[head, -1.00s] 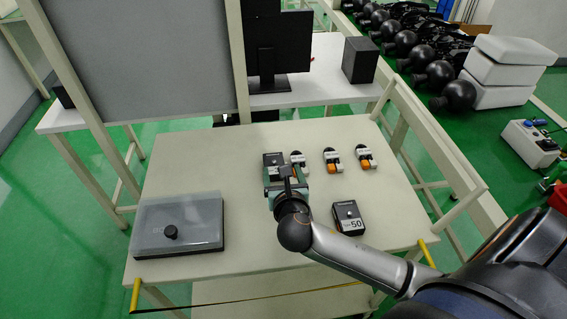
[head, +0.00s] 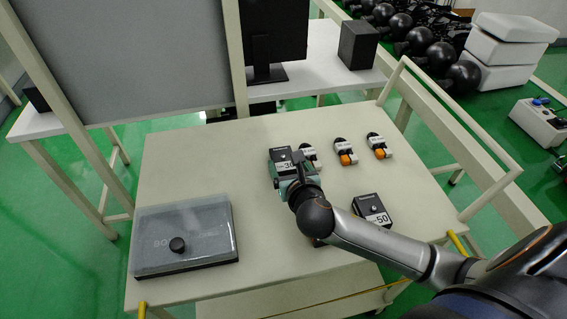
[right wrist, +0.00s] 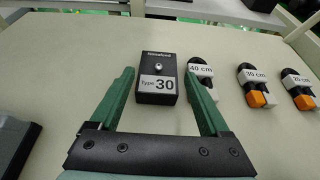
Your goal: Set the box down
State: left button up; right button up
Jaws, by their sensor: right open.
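A small black box labelled "Type 30" (head: 281,155) is upright on the cream table (head: 190,165), right of centre in the head view. It also shows in the right wrist view (right wrist: 158,68), where its label faces me. My right gripper (head: 287,170) is open, its green fingers (right wrist: 160,92) on either side of the box's near part. A narrow gap shows between each finger and the box. The gripper hides the box's near lower part in the head view. My left gripper is in neither view.
Cable pieces with orange ends, tagged "40 cm" (right wrist: 200,70), "30 cm" (head: 344,151) and "20 cm" (head: 379,145), lie right of the box. A "50" box (head: 371,209) lies nearer. A large clear-lidded case (head: 205,232) is at left. Bare table separates case and box.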

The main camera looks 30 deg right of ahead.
aim_at(283, 157)
jog(key=b+x, duration=0.1)
jog(key=x, duration=0.5)
jog(key=shift+w+f, duration=0.15)
jog(key=shift+f, duration=0.1)
jog(key=shift+r, duration=0.1)
grip_shut()
dwell(0.4)
